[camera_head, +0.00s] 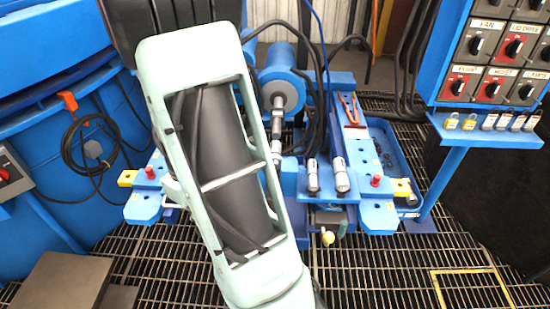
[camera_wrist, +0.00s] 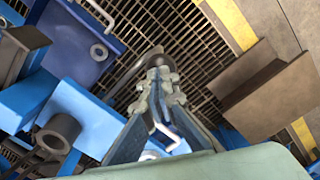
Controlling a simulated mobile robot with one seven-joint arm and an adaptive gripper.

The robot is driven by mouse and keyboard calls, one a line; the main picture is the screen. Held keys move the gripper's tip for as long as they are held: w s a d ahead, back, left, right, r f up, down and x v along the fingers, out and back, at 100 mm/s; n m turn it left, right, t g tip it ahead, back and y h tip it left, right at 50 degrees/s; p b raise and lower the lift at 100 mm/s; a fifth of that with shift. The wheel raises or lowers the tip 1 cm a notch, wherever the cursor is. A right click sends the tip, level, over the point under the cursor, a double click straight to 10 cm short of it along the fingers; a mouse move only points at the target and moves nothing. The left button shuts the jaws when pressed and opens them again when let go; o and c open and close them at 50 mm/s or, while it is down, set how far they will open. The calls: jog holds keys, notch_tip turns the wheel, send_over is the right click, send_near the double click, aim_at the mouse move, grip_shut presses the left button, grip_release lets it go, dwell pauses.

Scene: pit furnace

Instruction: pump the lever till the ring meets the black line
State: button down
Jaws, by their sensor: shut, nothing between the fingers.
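In the head view my pale green arm covers the middle and my gripper is hidden. A blue cylinder with a silvery rod (camera_head: 277,125) stands behind the arm. I cannot make out the ring or the black line for sure.
Blue clamp blocks with red knobs (camera_head: 376,181) stand right of my arm, near a yellow-tipped fitting (camera_head: 328,238). A switch panel (camera_head: 492,62) with a shelf of padlocks (camera_head: 490,130) is at right. Dark plates (camera_head: 62,282) lie front left. Grating covers the floor.

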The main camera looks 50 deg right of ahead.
notch_tip(320, 180, down, 10)
jog(key=s+a+b, duration=0.2)
jog(key=b, duration=0.5)
jog(key=r+p, duration=0.3)
jog(key=w+d+r+p, duration=0.1)
jog(key=r+p, duration=0.2)
jog(key=r, duration=0.1)
jog(key=w+d+r+p, duration=0.1)
jog(key=r+p, duration=0.2)
jog(key=r, duration=0.1)
jog(key=shift+d+r+p, duration=0.1)
jog(key=shift+p, duration=0.3)
notch_tip(320, 180, down, 11)
jog(key=s+a+b, duration=0.2)
jog(key=b, duration=0.7)
jog(key=r+p, duration=0.3)
jog(key=w+d+r+p, duration=0.1)
jog(key=r+p, duration=0.2)
jog(key=r, duration=0.1)
jog(key=w+d+r+p, duration=0.1)
jog(key=r+p, duration=0.3)
jog(key=shift+r, duration=0.15)
jog(key=shift+f+b, duration=0.25)
jog(key=shift+b, duration=0.05)
